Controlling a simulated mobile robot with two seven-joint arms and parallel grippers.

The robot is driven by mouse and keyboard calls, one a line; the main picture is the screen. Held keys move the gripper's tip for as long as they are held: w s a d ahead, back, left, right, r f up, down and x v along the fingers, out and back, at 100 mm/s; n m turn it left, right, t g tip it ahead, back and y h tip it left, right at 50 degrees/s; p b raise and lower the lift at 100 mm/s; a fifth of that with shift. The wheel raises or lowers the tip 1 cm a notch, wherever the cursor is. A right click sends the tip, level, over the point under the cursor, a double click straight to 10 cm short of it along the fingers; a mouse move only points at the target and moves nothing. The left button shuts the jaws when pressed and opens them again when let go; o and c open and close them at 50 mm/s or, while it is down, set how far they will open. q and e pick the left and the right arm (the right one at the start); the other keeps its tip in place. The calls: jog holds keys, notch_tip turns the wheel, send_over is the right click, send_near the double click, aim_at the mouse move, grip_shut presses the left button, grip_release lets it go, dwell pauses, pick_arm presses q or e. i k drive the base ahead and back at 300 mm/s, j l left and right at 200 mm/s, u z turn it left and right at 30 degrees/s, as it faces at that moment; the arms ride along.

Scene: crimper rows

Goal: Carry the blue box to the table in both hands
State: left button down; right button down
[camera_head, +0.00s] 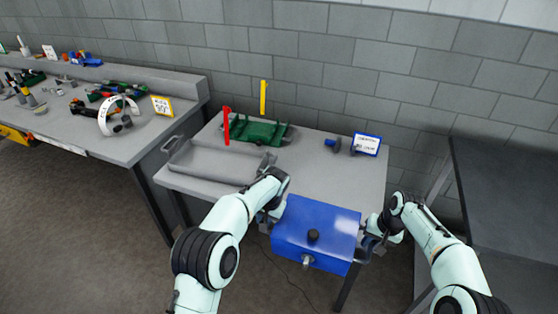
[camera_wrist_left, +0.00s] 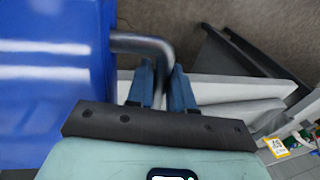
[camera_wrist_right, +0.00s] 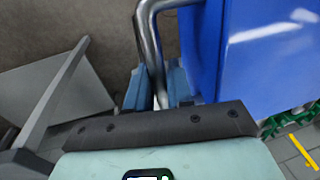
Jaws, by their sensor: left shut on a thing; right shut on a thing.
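The blue box (camera_head: 317,226) is held up between my two grippers at the front edge of the grey table (camera_head: 335,178). It has a black knob on top and a metal fitting on its near side. My left gripper (camera_wrist_left: 162,88) is shut on the box's bent metal handle (camera_wrist_left: 150,44). My right gripper (camera_wrist_right: 160,85) is shut on the other metal handle (camera_wrist_right: 148,35). The blue box also fills the left of the left wrist view (camera_wrist_left: 50,80) and the right of the right wrist view (camera_wrist_right: 265,60). Its underside is hidden, so contact with the table cannot be told.
A cluttered bench (camera_head: 115,140) stands left; a dark table (camera_head: 510,190) stands right. The table's middle is bare.

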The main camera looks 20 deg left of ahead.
aim_at(326, 189)
jog(key=i, duration=0.95)
